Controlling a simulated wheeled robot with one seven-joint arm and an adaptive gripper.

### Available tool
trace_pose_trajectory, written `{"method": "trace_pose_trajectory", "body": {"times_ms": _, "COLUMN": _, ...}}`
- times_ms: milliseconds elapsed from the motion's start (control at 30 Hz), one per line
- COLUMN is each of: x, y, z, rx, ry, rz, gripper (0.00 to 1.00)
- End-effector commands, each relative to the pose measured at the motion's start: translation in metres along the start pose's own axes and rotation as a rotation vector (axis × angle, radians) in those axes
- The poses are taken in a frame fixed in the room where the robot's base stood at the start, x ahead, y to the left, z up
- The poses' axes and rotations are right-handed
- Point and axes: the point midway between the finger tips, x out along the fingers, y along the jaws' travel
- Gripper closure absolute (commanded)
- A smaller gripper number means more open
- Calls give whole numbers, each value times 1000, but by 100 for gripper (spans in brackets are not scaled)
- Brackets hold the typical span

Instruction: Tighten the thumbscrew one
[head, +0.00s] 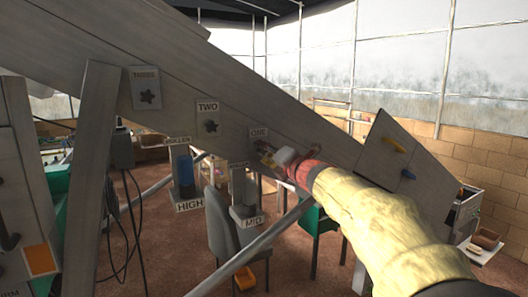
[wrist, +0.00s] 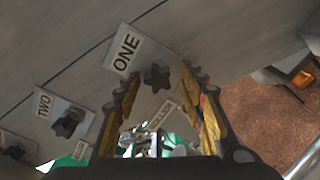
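Thumbscrew one (wrist: 157,76) is a dark star-shaped knob below the ONE label (wrist: 126,50) on the sloping grey beam. In the wrist view it shows between the tips of my gripper (wrist: 163,84). The two yellow-padded fingers are apart, with a gap to the knob on each side; whether the tips reach past it is unclear. In the head view my gripper (head: 270,156) is at the beam just below the ONE label (head: 258,133), and it hides the knob there.
Thumbscrew two (head: 210,126) and thumbscrew three (head: 149,97) sit further up the beam (head: 240,105). Below hang the HIGH block (head: 186,178) and the MID block (head: 243,198). A chair (head: 234,225) stands behind.

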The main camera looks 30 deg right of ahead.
Motion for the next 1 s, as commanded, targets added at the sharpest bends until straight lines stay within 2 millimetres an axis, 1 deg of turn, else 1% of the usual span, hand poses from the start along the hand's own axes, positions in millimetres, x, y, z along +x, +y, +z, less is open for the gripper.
{"method": "trace_pose_trajectory", "body": {"times_ms": 633, "x": -2, "y": 2, "z": 1, "rx": -1, "ry": -1, "rz": 2, "gripper": 56}}
{"method": "trace_pose_trajectory", "body": {"times_ms": 767, "x": -7, "y": 1, "z": 1, "rx": -1, "ry": -1, "rz": 2, "gripper": 56}}
{"method": "trace_pose_trajectory", "body": {"times_ms": 1000, "x": -23, "y": 1, "z": 1, "rx": 0, "ry": -2, "rz": 2, "gripper": 56}}
